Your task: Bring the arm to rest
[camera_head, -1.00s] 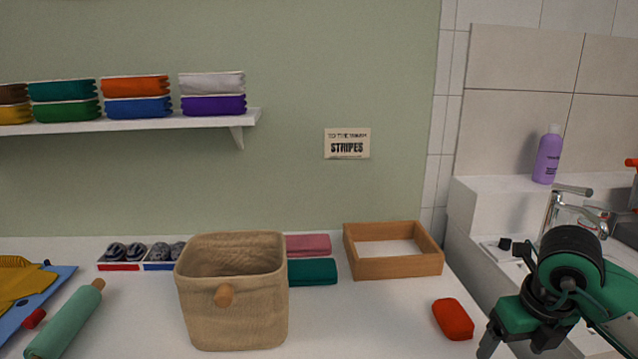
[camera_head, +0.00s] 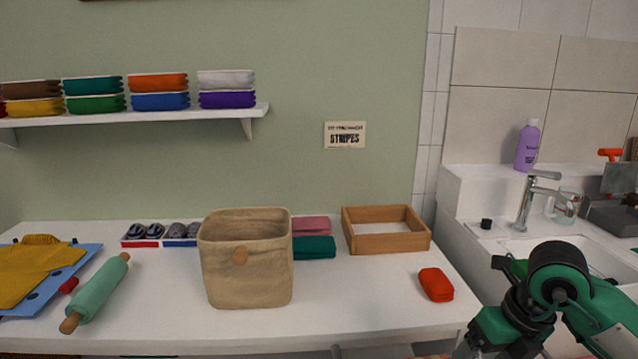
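My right arm comes in at the lower right, green and black, in front of the sink. Its gripper is at or below the bottom edge, largely cut off, and I cannot tell whether it is open or shut. The arm stands to the right of the white table (camera_head: 360,300), near a red folded item (camera_head: 436,284) at the table's right end, apart from it. My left arm and gripper are not in view.
A woven basket (camera_head: 250,285) stands mid-table. Behind it are folded cloths (camera_head: 314,247) and a wooden tray (camera_head: 352,240). A green rolling pin (camera_head: 100,288) and yellow cloth (camera_head: 25,275) lie left. A faucet (camera_head: 527,200) and purple bottle (camera_head: 527,146) are right.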

